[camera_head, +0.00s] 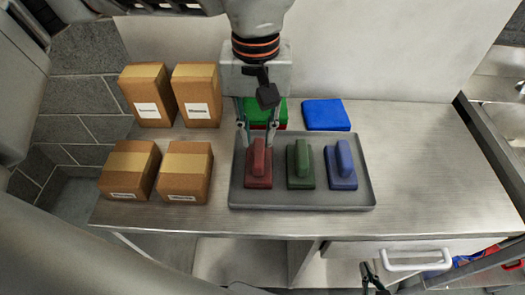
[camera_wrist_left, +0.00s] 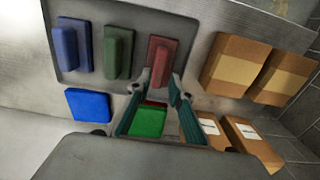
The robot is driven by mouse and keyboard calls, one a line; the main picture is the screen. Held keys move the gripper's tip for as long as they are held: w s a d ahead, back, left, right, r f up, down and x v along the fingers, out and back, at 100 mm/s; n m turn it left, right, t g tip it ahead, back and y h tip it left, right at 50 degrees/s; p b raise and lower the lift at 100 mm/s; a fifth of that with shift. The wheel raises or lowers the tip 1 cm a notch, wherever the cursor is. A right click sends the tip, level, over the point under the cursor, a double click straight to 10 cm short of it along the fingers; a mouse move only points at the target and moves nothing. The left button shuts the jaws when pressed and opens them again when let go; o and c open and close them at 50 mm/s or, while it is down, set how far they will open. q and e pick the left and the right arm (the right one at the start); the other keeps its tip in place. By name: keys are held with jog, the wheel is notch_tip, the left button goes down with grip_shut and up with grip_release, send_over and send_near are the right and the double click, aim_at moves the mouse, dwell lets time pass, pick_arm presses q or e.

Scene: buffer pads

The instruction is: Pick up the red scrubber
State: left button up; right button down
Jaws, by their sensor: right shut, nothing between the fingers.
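The red scrubber (camera_head: 258,176) rests at the left of the grey tray (camera_head: 330,201), its raised handle upright. It also shows at the top of the left wrist view (camera_wrist_left: 162,57). My left gripper (camera_head: 258,147) points down over it, open, with one finger on either side of the handle's far end. In the left wrist view the left fingertips (camera_wrist_left: 162,75) are apart, and I cannot tell whether they touch the handle. My right gripper (camera_head: 371,277) is shut and empty at the bottom edge of the head view, below the counter front.
A green scrubber (camera_head: 300,178) and a blue scrubber (camera_head: 342,180) stand right of the red one. Behind the tray lie a green pad (camera_wrist_left: 148,121) over a red one, and a blue pad (camera_head: 326,115). Several cardboard boxes (camera_head: 187,176) stand left. The counter's right side is clear.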

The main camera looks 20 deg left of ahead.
aim_at(258, 151)
pick_arm(q)
jog(key=shift+s+f, duration=0.2)
jog(key=shift+f, duration=0.75)
jog(key=shift+w+f, duration=0.15)
jog(key=shift+f, duration=1.05)
jog(key=shift+w+f, duration=0.15)
jog(key=shift+f, duration=1)
grip_shut()
